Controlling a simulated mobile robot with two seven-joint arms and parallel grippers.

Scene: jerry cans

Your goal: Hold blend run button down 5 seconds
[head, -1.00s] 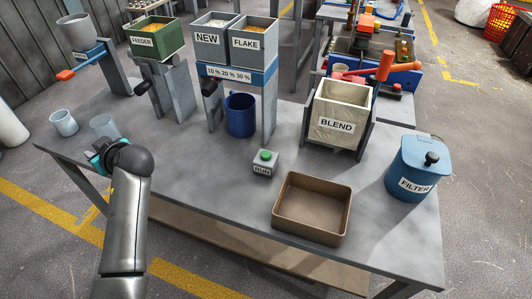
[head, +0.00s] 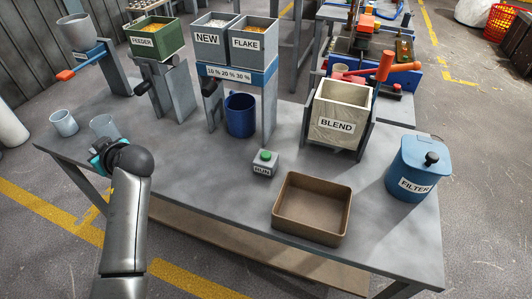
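The run button is a small grey box labelled RUN (head: 263,169) with a green button (head: 265,155) on top, standing near the middle of the table. Nothing touches it. The blend box (head: 338,108), cream-coloured and labelled BLEND, hangs in a grey stand behind it to the right. My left arm comes in at the lower left and ends over the table's left part. A dark round joint hides most of its teal gripper (head: 98,162), so its fingers cannot be made out. My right gripper is not in view.
A brown tray (head: 310,232) sits right of the button box, with a blue FILTER canister (head: 416,168) farther right. A blue mug (head: 241,114) stands under the NEW and FLAKE hoppers. Two cups (head: 64,123) stand at the left. The table is clear between my arm and the button.

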